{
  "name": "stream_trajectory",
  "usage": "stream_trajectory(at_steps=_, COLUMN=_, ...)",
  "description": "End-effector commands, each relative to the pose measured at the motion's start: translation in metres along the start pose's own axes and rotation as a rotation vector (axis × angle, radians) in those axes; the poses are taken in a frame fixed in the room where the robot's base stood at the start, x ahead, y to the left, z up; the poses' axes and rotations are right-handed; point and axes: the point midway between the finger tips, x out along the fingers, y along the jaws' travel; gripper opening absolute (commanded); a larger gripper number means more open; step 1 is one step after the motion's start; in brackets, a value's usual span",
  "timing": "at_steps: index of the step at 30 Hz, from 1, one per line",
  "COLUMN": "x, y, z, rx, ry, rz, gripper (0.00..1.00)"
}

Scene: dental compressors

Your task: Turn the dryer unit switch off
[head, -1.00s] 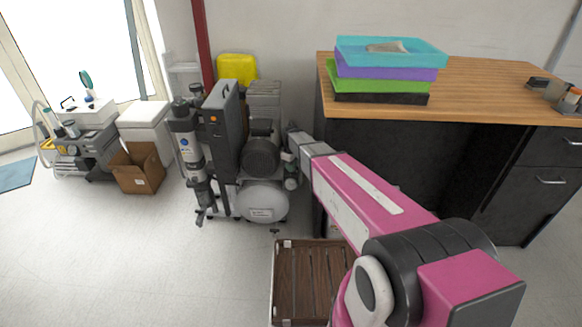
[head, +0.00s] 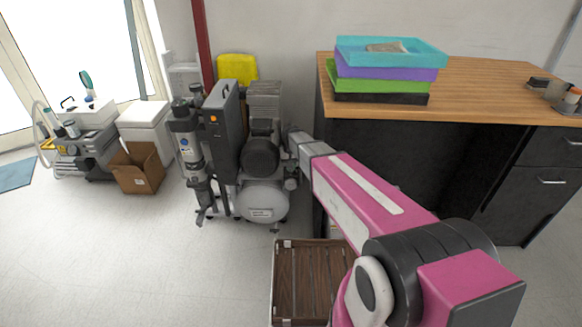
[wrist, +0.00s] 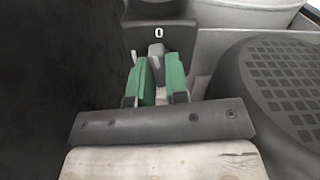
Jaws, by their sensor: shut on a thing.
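The switch (wrist: 156,50) is a small light grey lever on a dark panel, below a white "0" mark, in the wrist view. My gripper (wrist: 158,68) has green finger pads on both sides of the lever and is shut on it. The compressor assembly in the head view includes a tall dark grey cabinet (head: 224,135) with an orange light, and a white and grey cylinder (head: 188,147) at its left. I cannot tell from the head view which part carries the switch. My gripper and the switch are hidden there.
A round ribbed motor cover (wrist: 283,88) is close at the right of my gripper; a black surface (wrist: 60,80) lies at its left. A wooden-topped counter (head: 480,95) stands right of the compressor, and a slatted crate (head: 312,285) is on the floor. The floor at front left is clear.

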Motion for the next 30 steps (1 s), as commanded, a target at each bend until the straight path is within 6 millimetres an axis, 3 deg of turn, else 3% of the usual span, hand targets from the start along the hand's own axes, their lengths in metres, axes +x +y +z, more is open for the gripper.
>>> stream_trajectory(at_steps=10, x=-0.0005, y=-0.0001, z=0.0001, rx=0.144, ry=0.0, rz=0.0, gripper=0.0)
stream_trajectory(at_steps=27, x=-0.0005, y=-0.0001, z=0.0, rx=0.172, ry=0.001, rz=-0.001, gripper=0.0)
stream_trajectory(at_steps=28, x=-0.0005, y=-0.0001, z=0.0, rx=0.172, ry=0.001, rz=-0.001, gripper=0.25)
stream_trajectory(at_steps=30, x=-0.0004, y=-0.0001, z=0.0001, rx=0.171, ry=0.0, rz=-0.001, gripper=0.4)
